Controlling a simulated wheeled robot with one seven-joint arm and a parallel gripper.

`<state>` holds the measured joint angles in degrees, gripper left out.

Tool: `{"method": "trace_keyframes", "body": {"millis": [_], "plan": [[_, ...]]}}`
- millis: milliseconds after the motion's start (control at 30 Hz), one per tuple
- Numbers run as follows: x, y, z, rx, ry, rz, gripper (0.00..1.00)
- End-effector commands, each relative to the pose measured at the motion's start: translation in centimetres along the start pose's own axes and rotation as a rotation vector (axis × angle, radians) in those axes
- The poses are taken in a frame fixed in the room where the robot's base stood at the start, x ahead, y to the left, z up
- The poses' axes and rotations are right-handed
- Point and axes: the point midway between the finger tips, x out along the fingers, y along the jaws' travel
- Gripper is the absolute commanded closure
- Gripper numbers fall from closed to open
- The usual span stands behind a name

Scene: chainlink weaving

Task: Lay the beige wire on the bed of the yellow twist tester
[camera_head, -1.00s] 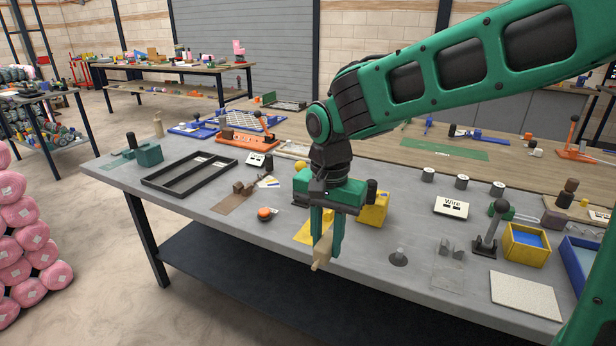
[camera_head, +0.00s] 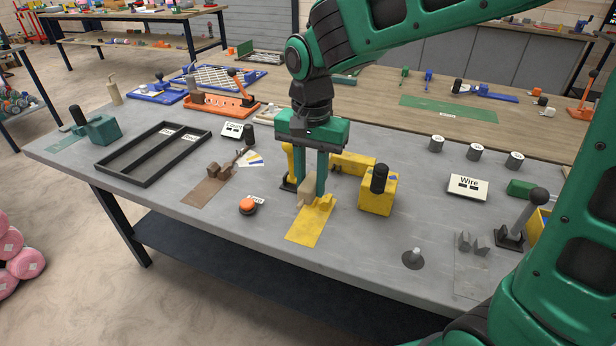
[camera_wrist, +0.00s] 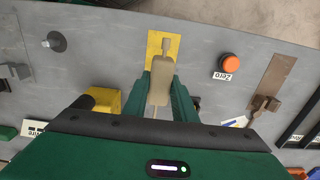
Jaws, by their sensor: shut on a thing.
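My gripper (camera_head: 310,192) is shut on the beige wire (camera_head: 306,188), a short pale piece. In the wrist view the beige wire (camera_wrist: 160,82) sits between the two green fingers and sticks out past their tips over the yellow plate (camera_wrist: 164,44). The yellow twist tester has a flat yellow plate (camera_head: 310,228) in front, a small yellow notched block by the fingers, a yellow block with a black knob (camera_head: 377,193) on the right, and a yellow bar (camera_head: 352,163) behind. I cannot tell whether the wire touches the bed; the fingers hide part of it.
An orange button (camera_head: 247,205) stands left of the plate, with a brown fixture (camera_head: 215,172) beyond it. A grey peg (camera_head: 413,257) stands at the right front. The grey table is clear between the peg and the yellow plate.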

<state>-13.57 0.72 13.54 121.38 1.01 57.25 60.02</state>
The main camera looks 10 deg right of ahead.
Motion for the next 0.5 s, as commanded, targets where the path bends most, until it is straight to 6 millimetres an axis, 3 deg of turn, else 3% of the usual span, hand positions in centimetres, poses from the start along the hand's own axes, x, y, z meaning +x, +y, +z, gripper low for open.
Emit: {"method": "trace_keyframes", "body": {"millis": [200,500], "plan": [[0.2,-0.2,0.5,-0.005,0.000,0.001,1.00],[2.8,-0.3,0.6,-0.007,-0.001,0.002,1.00]]}}
